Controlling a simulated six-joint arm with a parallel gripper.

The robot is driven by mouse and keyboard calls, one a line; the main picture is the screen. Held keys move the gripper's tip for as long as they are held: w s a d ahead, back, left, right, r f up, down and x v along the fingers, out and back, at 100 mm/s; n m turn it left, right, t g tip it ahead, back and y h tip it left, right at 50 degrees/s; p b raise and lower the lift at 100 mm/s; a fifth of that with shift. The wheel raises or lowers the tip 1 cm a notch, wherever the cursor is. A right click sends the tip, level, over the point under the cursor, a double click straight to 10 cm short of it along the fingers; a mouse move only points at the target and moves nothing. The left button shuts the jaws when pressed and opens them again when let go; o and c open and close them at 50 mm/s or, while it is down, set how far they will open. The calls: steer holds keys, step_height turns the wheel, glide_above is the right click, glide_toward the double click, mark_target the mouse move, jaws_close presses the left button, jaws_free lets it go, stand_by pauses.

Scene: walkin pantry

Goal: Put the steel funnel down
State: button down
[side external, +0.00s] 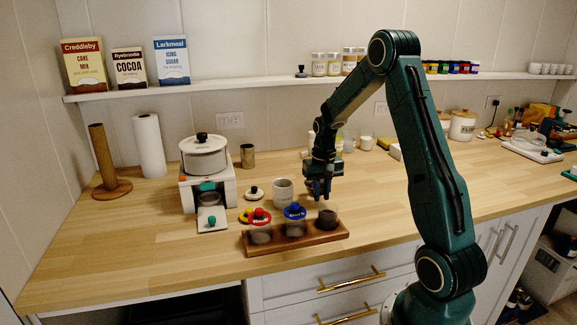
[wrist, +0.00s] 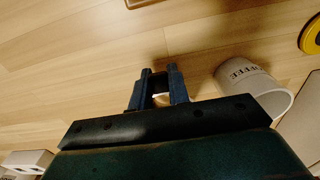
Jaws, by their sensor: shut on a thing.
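My gripper (side external: 318,193) hangs over the wooden counter, just right of the grey coffee mug and behind the jar tray. In the wrist view my gripper (wrist: 160,72) points at the counter, its two dark fingers close together. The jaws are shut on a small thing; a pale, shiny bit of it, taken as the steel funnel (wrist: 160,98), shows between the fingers. Most of the funnel is hidden by the fingers and my wrist, and I cannot make out its shape in the side view. I cannot tell whether it touches the counter.
In front is a wooden tray (side external: 297,243) with three jars. A white appliance (side external: 207,187) stands left. Bare counter (side external: 385,205) lies to the right.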

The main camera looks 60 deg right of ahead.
steer(key=shift+f, duration=0.7)
steer(key=shift+f, duration=0.15)
steer(key=c, duration=1.3)
jaws_free()
steer(key=shift+c, duration=0.2)
step_height(320, 180, up, 12)
steer(key=shift+f, duration=0.1)
steer(key=shift+r, duration=0.25)
steer(key=shift+a, duration=0.1)
